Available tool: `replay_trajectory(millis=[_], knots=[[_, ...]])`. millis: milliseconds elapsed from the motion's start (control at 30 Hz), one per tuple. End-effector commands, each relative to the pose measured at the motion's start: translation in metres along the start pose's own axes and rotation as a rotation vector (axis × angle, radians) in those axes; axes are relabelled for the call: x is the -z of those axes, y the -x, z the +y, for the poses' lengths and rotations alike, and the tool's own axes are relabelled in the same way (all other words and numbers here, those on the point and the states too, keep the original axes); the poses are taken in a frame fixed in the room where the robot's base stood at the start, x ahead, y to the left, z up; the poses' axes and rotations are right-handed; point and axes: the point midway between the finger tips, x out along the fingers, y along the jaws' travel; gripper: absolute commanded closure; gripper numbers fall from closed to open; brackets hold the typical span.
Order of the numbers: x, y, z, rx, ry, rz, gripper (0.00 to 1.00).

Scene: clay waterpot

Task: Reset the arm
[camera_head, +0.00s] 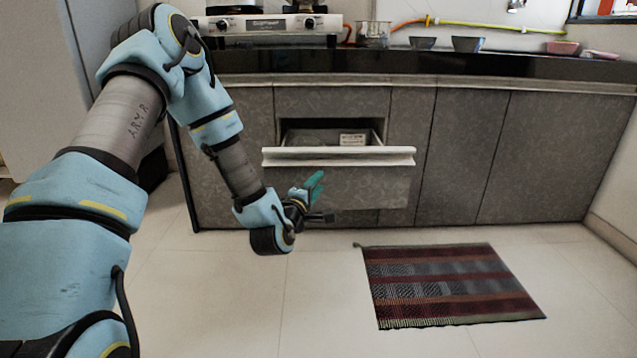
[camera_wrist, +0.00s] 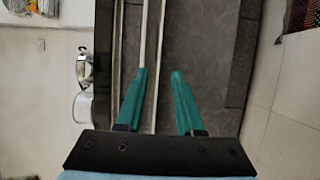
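My gripper (camera_head: 318,198) is at the end of my arm, low in front of the cabinet and just below the drawer's white front edge. In the wrist view, the two teal fingers of my gripper (camera_wrist: 160,85) stand apart with nothing between them. The gripper is open and empty. The drawer (camera_head: 338,156) is pulled partly out of the grey cabinet, and a small pale item shows inside it. In the wrist view the drawer's pale edge (camera_wrist: 150,40) runs beside and behind the left finger. I cannot tell whether the finger touches it.
A striped rug (camera_head: 450,284) lies on the floor at the right. The tiled floor in front of the cabinet is otherwise clear.

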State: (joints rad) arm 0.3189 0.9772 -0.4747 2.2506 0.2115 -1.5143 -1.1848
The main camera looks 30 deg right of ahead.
Motion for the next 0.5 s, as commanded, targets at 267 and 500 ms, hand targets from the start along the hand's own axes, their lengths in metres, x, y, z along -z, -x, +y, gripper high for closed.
replay_trajectory(millis=[267, 500], knots=[[0.0, 0.0, 0.0, 0.001, -0.001, 0.0, 0.64], [0.031, 0.008, -0.001, 0.162, -0.205, -0.012, 0.64]])
